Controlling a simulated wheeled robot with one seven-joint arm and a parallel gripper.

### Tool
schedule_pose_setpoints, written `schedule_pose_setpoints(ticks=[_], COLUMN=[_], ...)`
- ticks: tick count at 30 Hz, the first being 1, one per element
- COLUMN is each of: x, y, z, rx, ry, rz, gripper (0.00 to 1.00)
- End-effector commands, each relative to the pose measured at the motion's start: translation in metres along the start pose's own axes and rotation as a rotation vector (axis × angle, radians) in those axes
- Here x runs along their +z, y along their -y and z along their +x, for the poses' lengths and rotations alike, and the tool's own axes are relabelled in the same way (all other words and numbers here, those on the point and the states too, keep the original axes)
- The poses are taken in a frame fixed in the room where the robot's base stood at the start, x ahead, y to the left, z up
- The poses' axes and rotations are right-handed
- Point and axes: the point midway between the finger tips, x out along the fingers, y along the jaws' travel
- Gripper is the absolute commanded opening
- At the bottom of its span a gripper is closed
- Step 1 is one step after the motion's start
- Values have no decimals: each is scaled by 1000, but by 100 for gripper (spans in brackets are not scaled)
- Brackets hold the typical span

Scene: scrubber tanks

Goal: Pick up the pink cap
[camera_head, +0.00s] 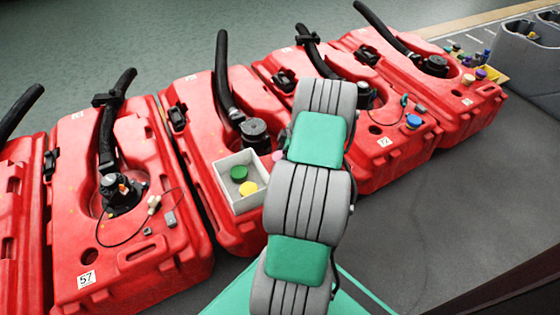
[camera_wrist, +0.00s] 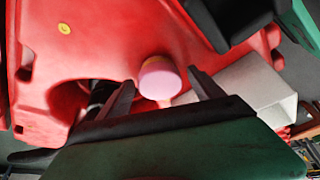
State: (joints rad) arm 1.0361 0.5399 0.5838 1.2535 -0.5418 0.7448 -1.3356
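The pink cap (camera_wrist: 158,80) is a short, pale pink cylinder on the red tank (camera_wrist: 90,35) in the wrist view. In the head view only a small part of the pink cap (camera_head: 278,156) shows, beside my arm to the right of the white box. My gripper (camera_wrist: 161,75) is open, its two dark fingertips to the left and right of the cap in the wrist view. I see no clear contact between fingers and cap, and cannot tell their exact depth. In the head view my gripper is hidden behind my arm.
A white box (camera_head: 251,204) with a green cap (camera_head: 238,173) and a yellow cap (camera_head: 248,189) stands close by; the box (camera_wrist: 262,85) is right of the fingers in the wrist view. Black hoses (camera_head: 222,75) rise from the red tanks. Grey floor lies front right.

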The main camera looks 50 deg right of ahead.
Motion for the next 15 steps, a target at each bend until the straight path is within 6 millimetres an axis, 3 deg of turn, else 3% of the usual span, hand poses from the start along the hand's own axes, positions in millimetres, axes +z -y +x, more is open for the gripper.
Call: schedule_pose_setpoints(ticks=[15], x=[0], y=[0], z=[0], rx=[0], ry=[0], rz=[1], gripper=[32])
